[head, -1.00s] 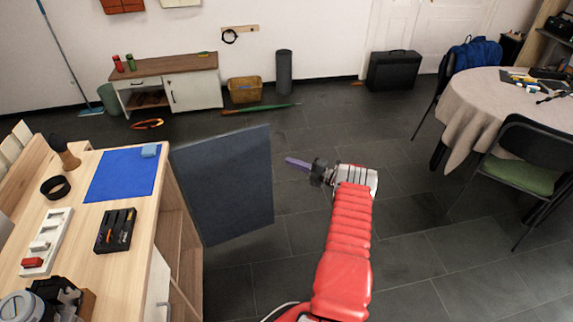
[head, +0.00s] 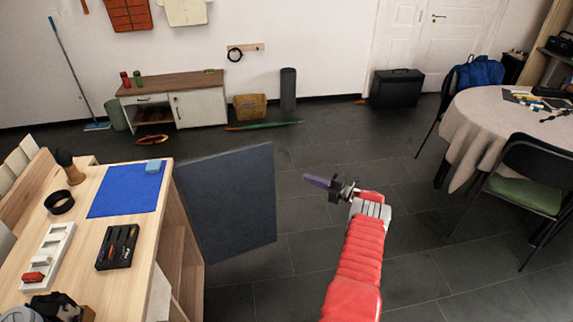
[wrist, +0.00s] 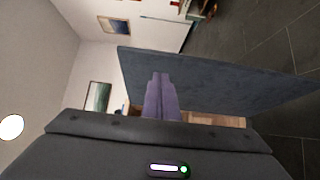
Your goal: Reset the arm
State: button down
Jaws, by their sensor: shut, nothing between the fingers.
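My gripper (head: 318,181) is at the end of my red arm, over the open floor right of the workbench. Its purple fingers are closed together with nothing between them, and they point left toward the dark grey panel. In the wrist view the purple fingers (wrist: 160,95) lie together in front of the panel (wrist: 215,85). My gripper appears apart from the panel in the head view.
The grey panel (head: 230,205) stands at the right side of the wooden workbench (head: 85,235). The bench carries a blue mat (head: 125,192) and a black tray (head: 117,247). A round table (head: 490,130) with chairs stands at right. Dark floor between is clear.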

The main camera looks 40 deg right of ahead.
dwell(0.3)
jog(key=s+a+f+n+g, duration=0.4)
jog(key=a+f+n, duration=0.2)
jog(key=f+n, duration=0.25)
jog(key=s+a+r+n+g+y, duration=0.2)
jog(key=a+n+g, duration=0.3)
jog(key=a+n, duration=0.3)
jog(key=s+a+r+n+g+h, duration=0.2)
jog(key=s+a+r+n+g, duration=0.2)
jog(key=a+r+n, duration=0.7)
jog(key=s+a+r+n+g+h, duration=0.1)
jog(key=s+a+r+n+g, duration=0.2)
jog(key=a+r+n, duration=0.8)
jog(key=s+a+r+n+t+h, duration=0.2)
jog(key=s+a+r+n, duration=0.4)
jog(key=r, duration=0.6)
jog(key=s+a+r+n+t+h, duration=0.2)
jog(key=s+a+r+n, duration=0.4)
jog(key=s+a+r, duration=0.4)
notch_tip(320, 180, up, 2)
jog(key=a, duration=0.2)
jog(key=shift+s+a+h, duration=0.25)
jog(key=shift+a+h, duration=0.05)
